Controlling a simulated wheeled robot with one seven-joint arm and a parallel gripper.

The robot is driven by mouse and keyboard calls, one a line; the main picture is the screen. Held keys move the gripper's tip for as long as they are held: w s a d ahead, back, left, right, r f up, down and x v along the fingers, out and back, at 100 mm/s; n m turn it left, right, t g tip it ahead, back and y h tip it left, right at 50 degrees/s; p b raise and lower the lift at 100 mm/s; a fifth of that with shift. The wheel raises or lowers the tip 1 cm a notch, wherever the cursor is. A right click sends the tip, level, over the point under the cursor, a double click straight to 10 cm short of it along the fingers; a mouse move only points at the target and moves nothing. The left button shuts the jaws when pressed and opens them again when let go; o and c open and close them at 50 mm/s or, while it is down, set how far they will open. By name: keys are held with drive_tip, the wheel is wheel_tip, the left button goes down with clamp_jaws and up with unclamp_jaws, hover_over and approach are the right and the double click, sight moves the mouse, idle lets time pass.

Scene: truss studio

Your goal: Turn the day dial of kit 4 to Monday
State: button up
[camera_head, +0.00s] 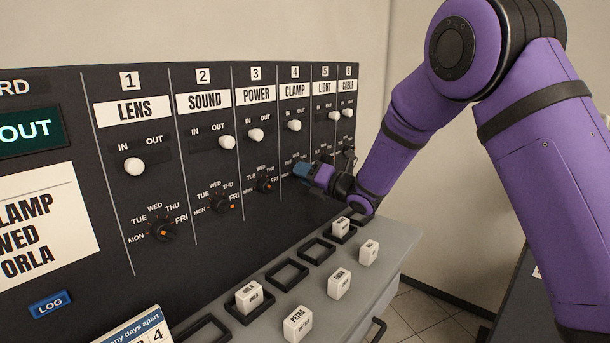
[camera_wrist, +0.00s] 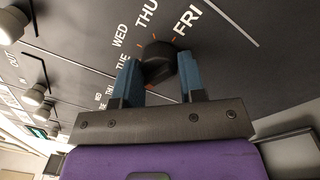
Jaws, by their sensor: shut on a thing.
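The labels TUE, WED, THU and FRI (camera_wrist: 187,20) show around the dial. MON is not visible there, and I cannot tell where the dial's pointer stands.
The neighbouring POWER dial (camera_head: 264,185) is just left of my gripper. A grey ledge (camera_head: 375,240) below holds black frames and white name blocks, including PETRA (camera_head: 298,323). A green OUT display (camera_head: 26,130) and a blue LOG button (camera_head: 50,303) are at the left.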

drive_tip(key=shift+f+n, duration=0.15)
drive_tip(key=shift+n, duration=1.55)
drive_tip(key=o, duration=0.9)
drive_tip(key=v, duration=1)
drive_tip(key=shift+d, duration=0.4)
drive_tip(key=shift+s, duration=0.15)
drive_tip(key=shift+d, duration=0.1)
